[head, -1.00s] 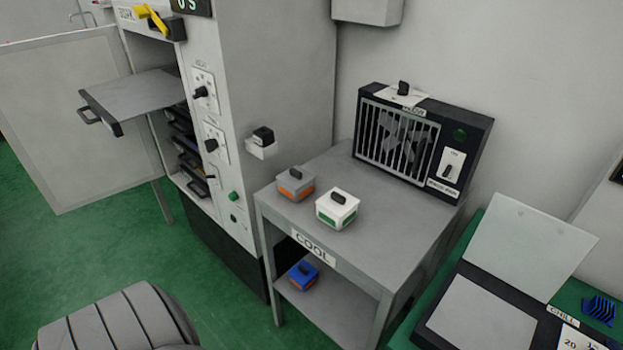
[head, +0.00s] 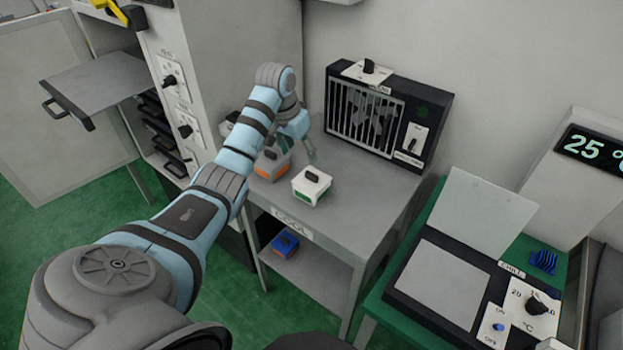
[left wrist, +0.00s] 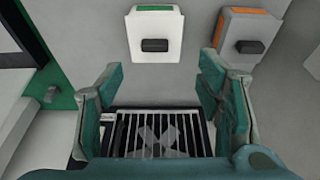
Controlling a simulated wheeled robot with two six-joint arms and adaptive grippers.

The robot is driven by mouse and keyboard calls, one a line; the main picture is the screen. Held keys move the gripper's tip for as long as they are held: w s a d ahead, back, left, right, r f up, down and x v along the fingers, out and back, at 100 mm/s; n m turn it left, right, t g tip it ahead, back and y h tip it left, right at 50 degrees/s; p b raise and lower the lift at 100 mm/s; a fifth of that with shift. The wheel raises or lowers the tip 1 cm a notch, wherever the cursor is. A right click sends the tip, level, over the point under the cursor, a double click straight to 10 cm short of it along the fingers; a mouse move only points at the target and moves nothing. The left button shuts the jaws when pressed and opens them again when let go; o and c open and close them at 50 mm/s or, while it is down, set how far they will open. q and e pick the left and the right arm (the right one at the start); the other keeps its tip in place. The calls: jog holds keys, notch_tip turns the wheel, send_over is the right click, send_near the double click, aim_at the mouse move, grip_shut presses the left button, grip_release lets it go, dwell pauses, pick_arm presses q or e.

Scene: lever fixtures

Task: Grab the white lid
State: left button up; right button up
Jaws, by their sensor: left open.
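The white lid (head: 313,178) has a dark handle and tops a small box with a green label on the grey COOL table. In the left wrist view the white lid (left wrist: 155,42) lies just past the fingertips, between them left to right. My left gripper (head: 296,148) is open and empty, above the table behind the white-lidded box and apart from it. Its two teal fingers (left wrist: 160,75) show spread wide in the left wrist view.
A black fan unit with a grille (head: 374,115) stands at the table's back. A blue box (head: 285,244) sits on the lower shelf. A chill station with a raised panel (head: 485,215) is at right. The table (head: 365,190) is clear right of the white-lidded box.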

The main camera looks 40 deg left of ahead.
aim_at(312, 174)
pick_arm(q)
jog(key=x, duration=0.3)
jog(key=b+x, duration=0.1)
jog(key=x, duration=0.3)
jog(key=w+x, duration=0.1)
jog(key=x, duration=0.3)
jog(key=shift+w+d+b, duration=0.1)
jog(key=shift+d+b, duration=0.25)
jog(key=shift+d, duration=0.05)
jog(key=shift+r, duration=0.15)
jog(key=c, duration=1.2)
